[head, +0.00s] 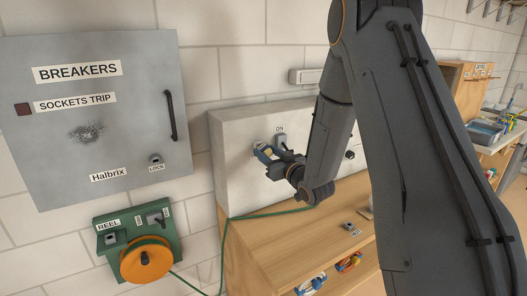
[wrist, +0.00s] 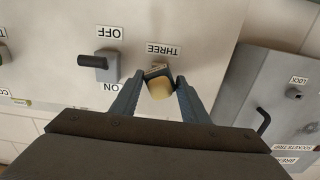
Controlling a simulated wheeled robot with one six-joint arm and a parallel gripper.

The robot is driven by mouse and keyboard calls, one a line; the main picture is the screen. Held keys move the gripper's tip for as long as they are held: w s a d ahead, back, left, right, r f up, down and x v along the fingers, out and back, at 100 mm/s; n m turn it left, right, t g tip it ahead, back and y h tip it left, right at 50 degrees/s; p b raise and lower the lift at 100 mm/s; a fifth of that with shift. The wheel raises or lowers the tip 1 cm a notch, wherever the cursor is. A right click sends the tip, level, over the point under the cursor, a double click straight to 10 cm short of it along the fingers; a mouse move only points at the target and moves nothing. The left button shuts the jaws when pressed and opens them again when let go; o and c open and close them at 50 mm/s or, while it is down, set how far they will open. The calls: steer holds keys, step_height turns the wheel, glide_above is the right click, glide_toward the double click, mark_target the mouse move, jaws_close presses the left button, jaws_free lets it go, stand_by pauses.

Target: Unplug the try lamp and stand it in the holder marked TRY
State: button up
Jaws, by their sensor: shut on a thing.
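My gripper (wrist: 150,92) is shut on a small cream-and-dark piece (wrist: 160,87), which I take to be the try lamp. It is at the pale panel, right by the label THREE (wrist: 163,49), which reads upside down in the wrist view. I cannot tell whether the piece is still seated in the panel or just clear of it. In the head view my gripper (head: 266,152) is at the panel face and mostly hides the piece. A small grey holder (head: 348,226) stands on the wooden top with a small label too small to read surely.
A lever switch (wrist: 107,64) with ON and OFF labels is beside my gripper on the panel (head: 232,180). The breaker cabinet (head: 130,130) and orange cable reel (head: 146,260) are at left. A green cable (head: 262,216) crosses the wooden bench (head: 255,240). Coloured coils (head: 348,262) lie below.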

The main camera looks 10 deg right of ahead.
steer(key=shift+w+a, duration=0.15)
steer(key=shift+w, duration=0.45)
stand_by(0.3)
steer(key=o, duration=1.4)
steer(key=shift+c, duration=0.2)
steer(key=p+v, duration=0.1)
steer(key=v, duration=0.8)
steer(key=s+d+f+m+g+h, duration=0.1)
steer(key=s+f+m+g+h, duration=0.1)
steer(key=s+f+g+h, duration=0.5)
steer(key=s+a+m+g+y, duration=0.1)
steer(key=s+a+g, duration=0.2)
steer(key=s, duration=1.9)
steer(key=g, duration=0.5)
steer(key=shift+s+r+g, duration=0.3)
steer(key=shift+s+g, duration=0.05)
steer(key=shift+g, duration=0.05)
